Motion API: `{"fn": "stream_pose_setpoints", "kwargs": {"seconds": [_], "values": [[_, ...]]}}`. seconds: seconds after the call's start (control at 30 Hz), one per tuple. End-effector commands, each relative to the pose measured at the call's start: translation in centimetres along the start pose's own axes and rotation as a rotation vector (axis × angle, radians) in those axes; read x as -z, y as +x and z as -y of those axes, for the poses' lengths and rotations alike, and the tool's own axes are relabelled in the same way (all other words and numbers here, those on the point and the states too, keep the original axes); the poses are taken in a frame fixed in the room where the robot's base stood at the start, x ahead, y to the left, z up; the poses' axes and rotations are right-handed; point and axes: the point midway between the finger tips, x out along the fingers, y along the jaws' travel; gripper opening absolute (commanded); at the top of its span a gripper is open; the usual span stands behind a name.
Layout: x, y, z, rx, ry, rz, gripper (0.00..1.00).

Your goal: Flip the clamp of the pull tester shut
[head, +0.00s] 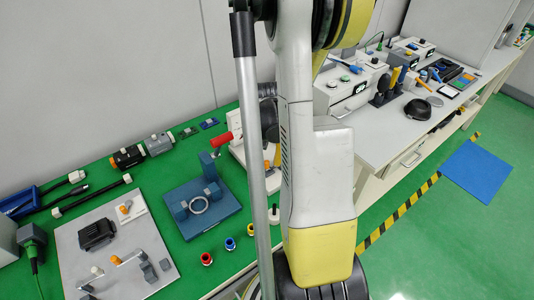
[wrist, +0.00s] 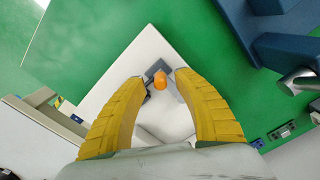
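In the wrist view, the pull tester's white base plate (wrist: 118,62) lies below my gripper (wrist: 161,76). A small grey clamp (wrist: 157,68) with an orange tip (wrist: 160,80) shows between my two yellow fingertips. The fingers are apart, with a gap on each side of the tip. I cannot tell whether they touch the clamp or how far the clamp is tilted. In the head view, part of the white base (head: 238,153) shows, but my arm hides most of the tester and gripper.
A grey plate (head: 75,262) with parts lies farther left. Green mat (head: 110,170) shows between them.

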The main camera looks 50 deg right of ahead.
Motion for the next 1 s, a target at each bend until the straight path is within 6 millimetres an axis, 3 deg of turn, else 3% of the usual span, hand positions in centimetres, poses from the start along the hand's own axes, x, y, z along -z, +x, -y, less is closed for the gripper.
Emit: {"fn": "stream_pose_setpoints", "kwargs": {"seconds": [0.5, 0.7, 1.0], "values": [[0.0, -10.0, 0.0, 0.0, 0.0, 0.0, 0.38], [0.0, -11.5, 0.0, 0.0, 0.0, 0.0, 0.38], [0.0, -11.5, 0.0, 0.0, 0.0, 0.0, 0.38]]}}
